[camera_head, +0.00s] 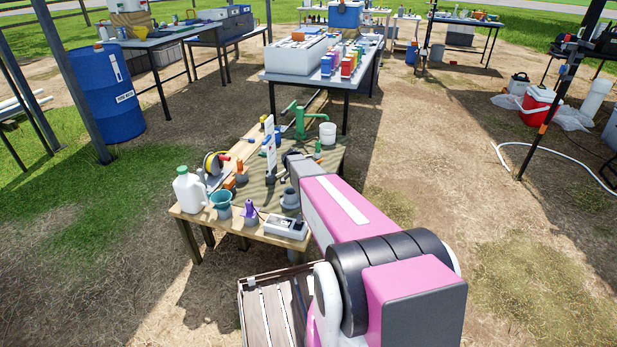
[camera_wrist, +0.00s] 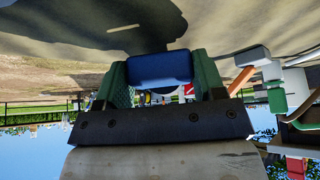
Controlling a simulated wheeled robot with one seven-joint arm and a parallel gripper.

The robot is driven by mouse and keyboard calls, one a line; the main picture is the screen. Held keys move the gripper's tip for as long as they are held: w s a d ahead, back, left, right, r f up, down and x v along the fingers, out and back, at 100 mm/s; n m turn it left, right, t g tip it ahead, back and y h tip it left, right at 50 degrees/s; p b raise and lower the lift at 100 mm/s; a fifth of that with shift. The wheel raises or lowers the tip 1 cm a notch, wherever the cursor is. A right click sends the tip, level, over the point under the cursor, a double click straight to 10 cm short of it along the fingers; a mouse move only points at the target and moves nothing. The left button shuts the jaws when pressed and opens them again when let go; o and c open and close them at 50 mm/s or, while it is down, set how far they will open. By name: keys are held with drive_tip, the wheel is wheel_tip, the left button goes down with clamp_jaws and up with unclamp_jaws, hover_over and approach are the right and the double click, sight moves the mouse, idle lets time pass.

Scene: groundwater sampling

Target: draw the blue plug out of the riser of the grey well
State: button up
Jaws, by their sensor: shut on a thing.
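My gripper (camera_wrist: 160,72) is shut on the blue plug (camera_wrist: 160,67), which sits between its two green finger pads in the wrist view. No riser shows around the plug there; its far end is hidden from me. In the head view my pink arm reaches over the right side of the near table, and I cannot make out the gripper's fingers or the plug. A short grey riser on a wide grey base (camera_head: 290,199), likely the grey well, stands near the table's right front edge. No blue plug shows in its top.
The near wooden table (camera_head: 202,215) also holds a white jug (camera_head: 189,188), a teal funnel (camera_head: 221,200), a purple-topped fitting (camera_head: 250,210), a grey instrument box (camera_head: 286,228), a green hand pump (camera_head: 301,122) and a white bucket (camera_head: 327,133). Bare ground lies open to the right.

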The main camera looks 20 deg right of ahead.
drive_tip(key=shift+f, duration=0.35)
drive_tip(key=shift+f, duration=0.2)
drive_tip(key=o, duration=1)
drive_tip(key=shift+c, duration=0.2)
drive_tip(key=v, duration=1)
drive_tip(key=shift+a+r, duration=0.25)
drive_tip(key=shift+r, duration=0.1)
drive_tip(key=s+a+r+n+y, duration=0.1)
drive_tip(key=s+n, duration=0.4)
drive_tip(key=s, duration=0.5)
drive_tip(key=s+a+r+n+y, duration=0.2)
drive_tip(key=s+a+n+y, duration=0.1)
drive_tip(key=s, duration=0.7)
drive_tip(key=s+a+r+n+g+y, duration=0.1)
drive_tip(key=s+a+n, duration=0.3)
drive_tip(key=s+n, duration=0.3)
drive_tip(key=s, duration=0.3)
drive_tip(key=shift+r+n+y, duration=0.3)
drive_tip(key=shift+n+y, duration=0.1)
